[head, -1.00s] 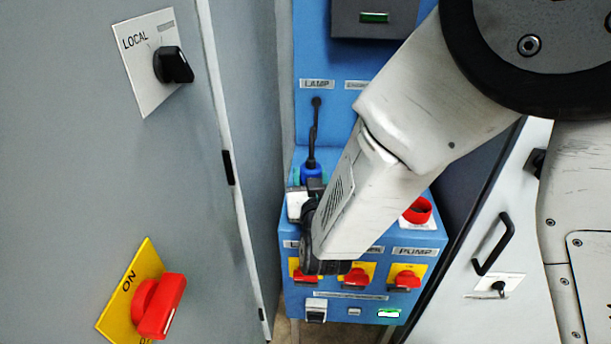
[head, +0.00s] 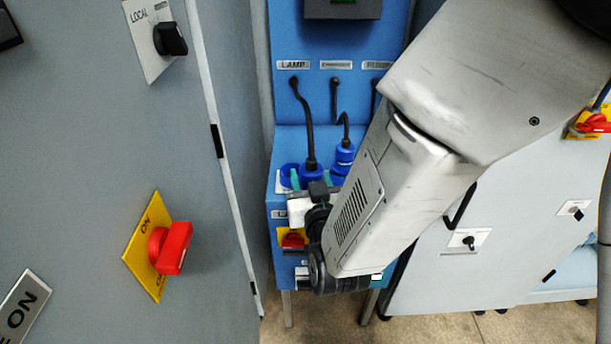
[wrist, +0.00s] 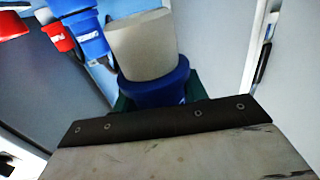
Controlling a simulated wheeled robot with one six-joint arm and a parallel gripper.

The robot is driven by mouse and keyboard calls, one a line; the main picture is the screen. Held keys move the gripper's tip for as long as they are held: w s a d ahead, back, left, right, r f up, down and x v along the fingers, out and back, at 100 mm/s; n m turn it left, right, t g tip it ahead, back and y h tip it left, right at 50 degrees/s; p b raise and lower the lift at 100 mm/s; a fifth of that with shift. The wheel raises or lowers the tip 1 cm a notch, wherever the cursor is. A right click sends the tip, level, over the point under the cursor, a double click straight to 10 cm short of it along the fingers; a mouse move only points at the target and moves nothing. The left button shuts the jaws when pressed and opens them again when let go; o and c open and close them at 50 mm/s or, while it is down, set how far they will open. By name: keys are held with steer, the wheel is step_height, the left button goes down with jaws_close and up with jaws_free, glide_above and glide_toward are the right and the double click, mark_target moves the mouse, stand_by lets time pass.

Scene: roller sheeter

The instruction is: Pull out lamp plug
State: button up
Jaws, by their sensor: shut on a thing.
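The lamp plug (head: 310,167) is blue, and its black cable (head: 305,115) runs up to the panel below the LAMP label (head: 293,65). My gripper (head: 311,180) is shut on the plug, with its teal fingers at either side of it. In the wrist view, a blue collar with a grey cylindrical end (wrist: 142,48) stands between green fingers, beyond the dark edge of my gripper. A blue round part (head: 287,173) shows just left of the plug.
Another blue plug (head: 344,156) with a cable stands close to the right. A red switch (head: 293,241) on the box front is close to my wrist. A grey cabinet with a red rotary switch (head: 172,249) stands at left. Open floor (head: 450,334) shows below right.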

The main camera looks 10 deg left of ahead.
mark_target(310, 166)
steer(key=shift+s+a+r, duration=0.15)
steer(key=shift+r, duration=2.6)
